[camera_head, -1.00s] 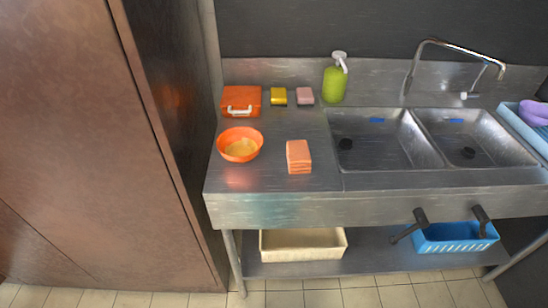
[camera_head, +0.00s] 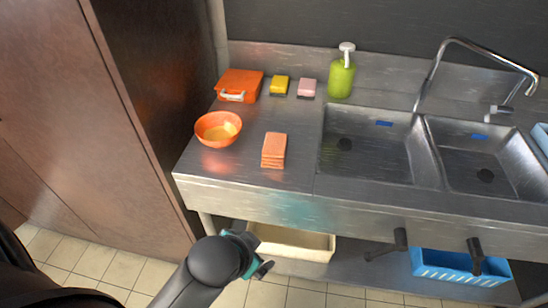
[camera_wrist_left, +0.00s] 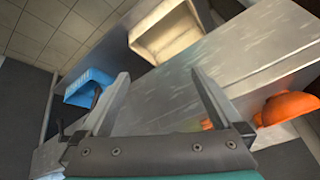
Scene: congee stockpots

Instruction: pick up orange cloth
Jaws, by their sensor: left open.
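The orange cloth (camera_head: 273,150) is a folded, layered stack lying on the steel counter (camera_head: 225,172), left of the sinks, in the head view. My left gripper (camera_head: 264,270) is low in front of the counter, below its front edge and apart from the cloth. In the left wrist view my left gripper (camera_wrist_left: 160,75) has its two fingers spread, with nothing held between them. A small orange patch shows beside one finger there; I cannot tell whether it is the cloth. My right gripper is not in view.
An orange bowl (camera_head: 218,130) stands left of the cloth. An orange case (camera_head: 240,84), yellow sponge (camera_head: 280,84), pink sponge (camera_head: 307,87) and green soap bottle (camera_head: 341,77) stand behind. A cream bin (camera_head: 290,244) and blue basket (camera_head: 460,268) sit below. A brown cabinet (camera_head: 80,110) is at left.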

